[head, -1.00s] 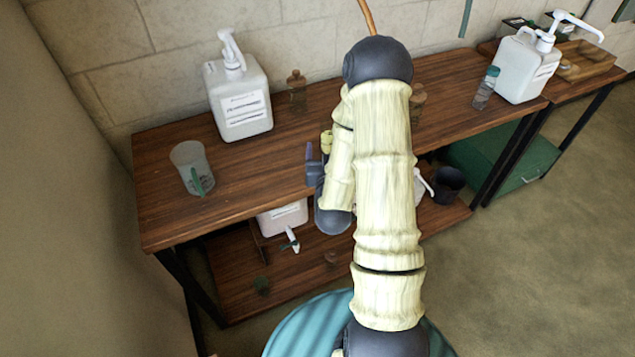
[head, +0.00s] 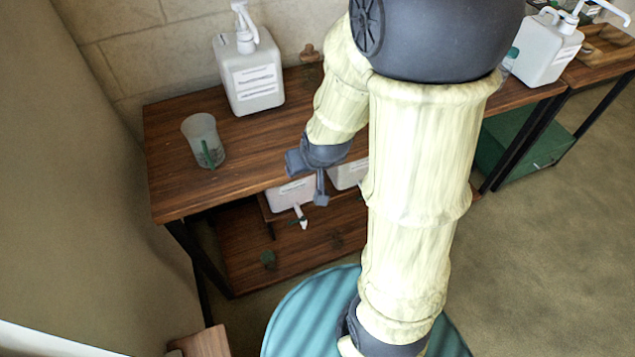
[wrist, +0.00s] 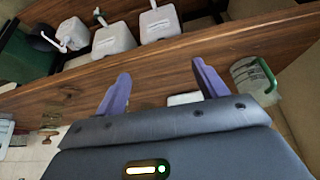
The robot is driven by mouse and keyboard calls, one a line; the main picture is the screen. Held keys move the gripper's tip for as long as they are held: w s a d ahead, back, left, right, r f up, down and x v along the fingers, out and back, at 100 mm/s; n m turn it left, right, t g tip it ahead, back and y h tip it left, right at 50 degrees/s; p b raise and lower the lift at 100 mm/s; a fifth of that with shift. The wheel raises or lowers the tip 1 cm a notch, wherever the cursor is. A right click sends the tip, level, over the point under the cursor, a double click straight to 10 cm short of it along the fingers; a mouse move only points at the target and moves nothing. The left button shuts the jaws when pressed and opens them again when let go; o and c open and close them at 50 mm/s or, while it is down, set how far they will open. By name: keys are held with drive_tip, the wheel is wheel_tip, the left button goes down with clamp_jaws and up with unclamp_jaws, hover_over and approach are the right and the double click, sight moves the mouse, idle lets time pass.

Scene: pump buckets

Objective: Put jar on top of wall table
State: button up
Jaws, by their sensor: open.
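No object is clearly the jar. A clear jug with a green handle (head: 204,142) stands upright on the left of the wooden table (head: 172,190) along the wall; it also shows at the right of the wrist view (wrist: 252,76). My gripper (head: 306,178) is open and empty by the table's front edge, right of the jug. Its fingers are spread in the wrist view (wrist: 163,82).
A large white pump bottle (head: 250,80) stands on the table top. More white pump bottles (wrist: 160,22) stand on the lower shelf. Another white pump bottle (head: 540,50) is at the right. My arm hides the table's middle. The floor at right (head: 560,270) is clear.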

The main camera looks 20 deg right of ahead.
drive_tip(key=s+r+g, duration=0.2)
drive_tip(key=s+g, duration=0.1)
drive_tip(key=s, duration=0.4)
drive_tip(key=shift+a+r, duration=0.2)
drive_tip(key=shift+a, duration=0.25)
drive_tip(key=shift+c, duration=0.2)
drive_tip(key=c, duration=0.7)
drive_tip(key=shift+w, duration=0.15)
drive_tip(key=shift+c, duration=0.2)
drive_tip(key=shift+a, duration=0.1)
